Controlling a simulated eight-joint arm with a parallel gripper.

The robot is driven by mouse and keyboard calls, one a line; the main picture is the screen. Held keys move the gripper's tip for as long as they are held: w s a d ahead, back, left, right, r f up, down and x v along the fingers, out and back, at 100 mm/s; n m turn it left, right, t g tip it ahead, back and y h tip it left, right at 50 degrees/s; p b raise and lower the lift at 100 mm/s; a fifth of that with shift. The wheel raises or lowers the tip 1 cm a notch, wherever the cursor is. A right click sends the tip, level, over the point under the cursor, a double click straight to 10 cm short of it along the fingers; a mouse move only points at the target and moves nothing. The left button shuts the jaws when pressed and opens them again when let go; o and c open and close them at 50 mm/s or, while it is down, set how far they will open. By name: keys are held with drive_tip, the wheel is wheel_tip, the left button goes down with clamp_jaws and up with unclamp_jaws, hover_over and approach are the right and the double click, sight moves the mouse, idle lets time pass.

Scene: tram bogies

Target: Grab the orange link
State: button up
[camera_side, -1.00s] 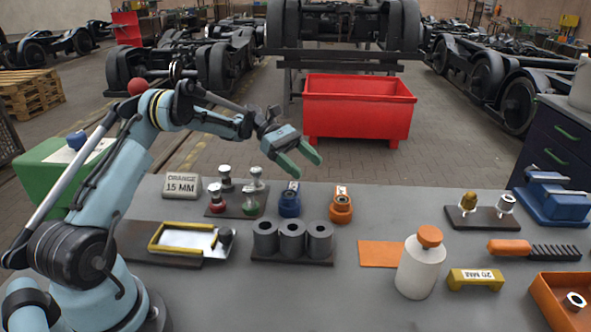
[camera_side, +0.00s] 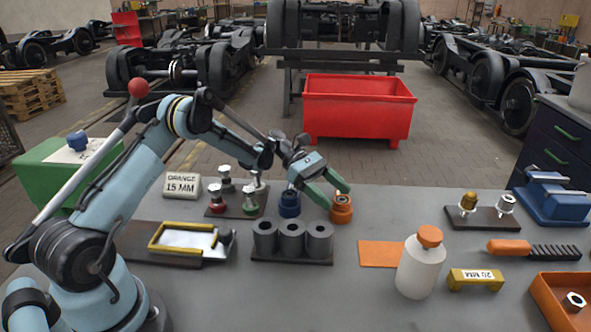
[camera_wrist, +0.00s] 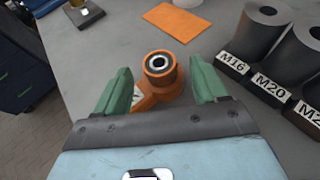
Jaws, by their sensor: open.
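The orange link (camera_side: 341,212) stands on the grey table, right of a similar blue link (camera_side: 289,204). In the wrist view the orange link (camera_wrist: 160,68) shows a round eye with a dark and silver bushing, and a wider base with a pale label. My gripper (camera_side: 338,197) is open, with green fingers close above the orange link. In the wrist view my gripper (camera_wrist: 161,90) has one finger on each side of the link, with gaps visible. Whether the fingertips reach down beside it is hard to tell.
A rack of grey cylinders (camera_side: 292,240) stands in front and left of the link. Small knobbed parts (camera_side: 249,202) stand left of the blue link. An orange sheet (camera_side: 379,254) lies to the right, beside a white bottle (camera_side: 420,268). Bare table lies right of the link.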

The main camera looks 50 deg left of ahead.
drive_tip(key=shift+x, duration=0.95)
clamp_jaws()
